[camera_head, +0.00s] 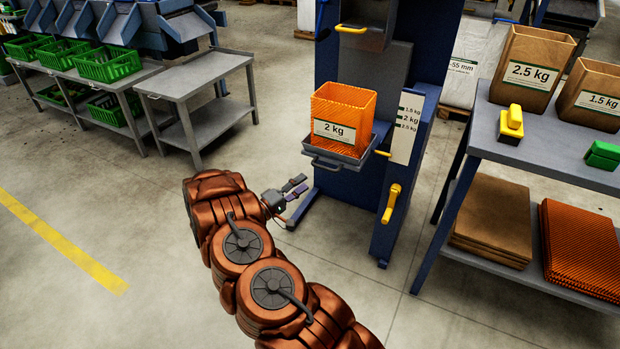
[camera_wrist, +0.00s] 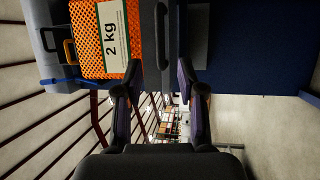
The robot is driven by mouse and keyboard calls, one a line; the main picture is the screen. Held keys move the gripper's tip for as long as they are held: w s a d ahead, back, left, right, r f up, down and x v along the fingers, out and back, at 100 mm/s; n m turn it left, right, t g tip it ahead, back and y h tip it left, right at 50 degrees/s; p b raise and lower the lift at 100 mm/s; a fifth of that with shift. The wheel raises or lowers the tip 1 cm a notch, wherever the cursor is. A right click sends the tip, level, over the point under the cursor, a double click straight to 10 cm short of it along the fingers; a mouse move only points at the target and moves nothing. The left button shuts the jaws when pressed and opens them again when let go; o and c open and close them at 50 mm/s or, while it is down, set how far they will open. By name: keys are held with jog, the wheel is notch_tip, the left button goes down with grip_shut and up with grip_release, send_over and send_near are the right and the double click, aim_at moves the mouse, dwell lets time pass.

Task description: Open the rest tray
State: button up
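The rest tray (camera_head: 337,158) is a shallow grey tray with a front handle, on the front of a blue machine (camera_head: 422,35). An orange mesh bag labelled 2 kg (camera_head: 343,107) stands upright in it. My gripper (camera_head: 298,185) is in front of the machine, below and left of the tray in the head view. In the wrist view, turned on its side, my gripper (camera_wrist: 158,85) is open with nothing between its fingertips. The tray (camera_wrist: 150,60) shows dark beyond the fingertips, beside the mesh bag (camera_wrist: 88,40). Contact with the tray cannot be seen.
A yellow crank (camera_head: 391,203) sticks out on the machine's right side. A bench (camera_head: 560,160) with paper bags stands at the right. A grey table (camera_head: 195,77) and green crates (camera_head: 107,64) stand at the back left. The floor at left is clear.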

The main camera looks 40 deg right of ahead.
jog(key=shift+w+a+f, duration=0.1)
jog(key=shift+a+f, duration=0.05)
jog(key=shift+a, duration=0.75)
